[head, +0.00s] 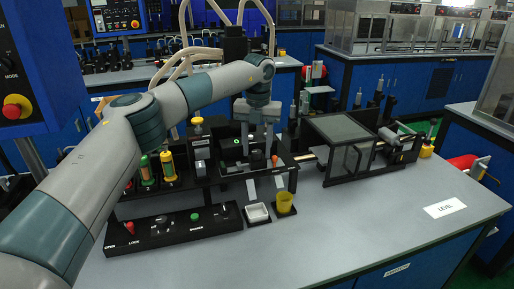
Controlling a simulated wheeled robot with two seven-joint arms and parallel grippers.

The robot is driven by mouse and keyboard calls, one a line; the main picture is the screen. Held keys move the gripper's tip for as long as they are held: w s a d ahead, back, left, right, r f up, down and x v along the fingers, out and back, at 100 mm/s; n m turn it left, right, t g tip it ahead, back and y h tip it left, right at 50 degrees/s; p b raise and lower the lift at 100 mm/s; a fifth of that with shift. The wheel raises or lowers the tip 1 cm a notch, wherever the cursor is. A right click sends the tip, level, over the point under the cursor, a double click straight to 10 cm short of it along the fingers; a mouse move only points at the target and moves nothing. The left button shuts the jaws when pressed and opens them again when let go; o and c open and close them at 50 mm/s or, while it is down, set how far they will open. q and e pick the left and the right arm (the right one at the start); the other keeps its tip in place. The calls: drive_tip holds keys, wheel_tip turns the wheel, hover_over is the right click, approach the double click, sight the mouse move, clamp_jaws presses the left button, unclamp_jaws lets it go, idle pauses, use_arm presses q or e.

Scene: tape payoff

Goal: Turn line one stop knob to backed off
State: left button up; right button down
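My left gripper (257,142) points down over the black machine (228,158) at the middle of the bench. Its two fingers look apart, with a dark gap between them; I see nothing clearly held. The fingertips are small and overlap the machine's parts, so contact cannot be told. No part is readable as the line one stop knob; it may be among the machine's small parts or behind the gripper. A black panel (174,231) in front carries a red knob (129,227), a green button (194,216) and metal switches. My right gripper is not in view.
Bottles with yellow and green parts (167,166) stand left, near my arm. The bench front (350,230) is clear around the LEVEL label (445,207).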

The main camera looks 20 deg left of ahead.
sight(257, 152)
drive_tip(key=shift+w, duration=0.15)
use_arm(q)
drive_tip(key=shift+r, duration=0.45)
wheel_tip(257, 152, up, 5)
drive_tip(key=shift+r+b, duration=0.1)
drive_tip(key=shift+b, duration=0.55)
wheel_tip(257, 152, up, 11)
drive_tip(key=shift+d+r, duration=0.15)
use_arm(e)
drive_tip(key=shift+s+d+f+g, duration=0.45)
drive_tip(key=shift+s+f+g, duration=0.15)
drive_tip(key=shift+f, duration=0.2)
